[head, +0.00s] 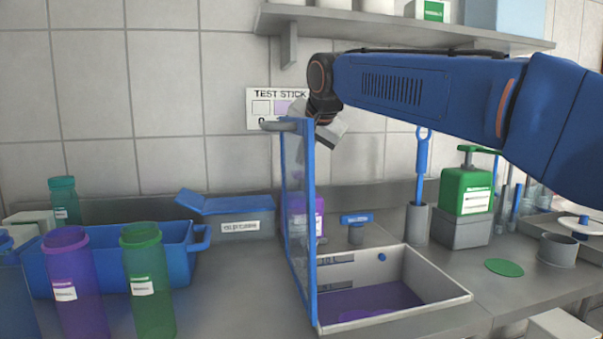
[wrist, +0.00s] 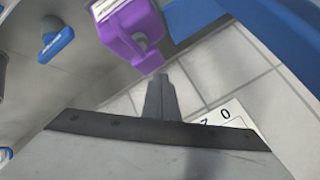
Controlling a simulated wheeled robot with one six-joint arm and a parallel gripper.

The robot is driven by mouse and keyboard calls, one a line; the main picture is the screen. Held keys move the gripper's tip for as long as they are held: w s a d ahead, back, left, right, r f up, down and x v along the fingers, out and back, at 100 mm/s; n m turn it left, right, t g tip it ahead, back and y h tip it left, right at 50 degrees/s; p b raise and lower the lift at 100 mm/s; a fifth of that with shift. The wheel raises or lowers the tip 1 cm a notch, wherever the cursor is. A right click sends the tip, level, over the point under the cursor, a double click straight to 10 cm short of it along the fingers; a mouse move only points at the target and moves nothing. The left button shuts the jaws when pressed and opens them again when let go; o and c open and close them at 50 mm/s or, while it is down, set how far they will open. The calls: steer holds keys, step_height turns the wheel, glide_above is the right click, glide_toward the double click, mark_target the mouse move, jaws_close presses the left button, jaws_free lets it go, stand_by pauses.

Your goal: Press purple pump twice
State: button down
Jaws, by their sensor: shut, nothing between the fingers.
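The purple pump shows in the wrist view (wrist: 133,38) at the top, with a white label and a purple head. In the head view the purple pump (head: 319,216) is partly hidden behind the blue-framed clear panel (head: 309,230). My gripper (wrist: 160,80) is shut and empty, its grey fingertips just below the pump's head in the wrist picture. A gap shows between them, and I see no contact. In the head view my wrist is by the panel's top, and the fingertips are hidden.
A tray (head: 440,280) with purple liquid lies right of the panel. A green pump (head: 467,190) stands on a grey block at the right. Purple (head: 72,275) and green (head: 148,280) bottles stand at the left, before a blue bin (head: 192,262). A shelf (head: 400,27) hangs above.

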steer(key=shift+f, duration=1.4)
stand_by(2.2)
steer(key=shift+r, duration=1.35)
steer(key=shift+r, duration=0.1)
steer(key=shift+r, duration=2.45)
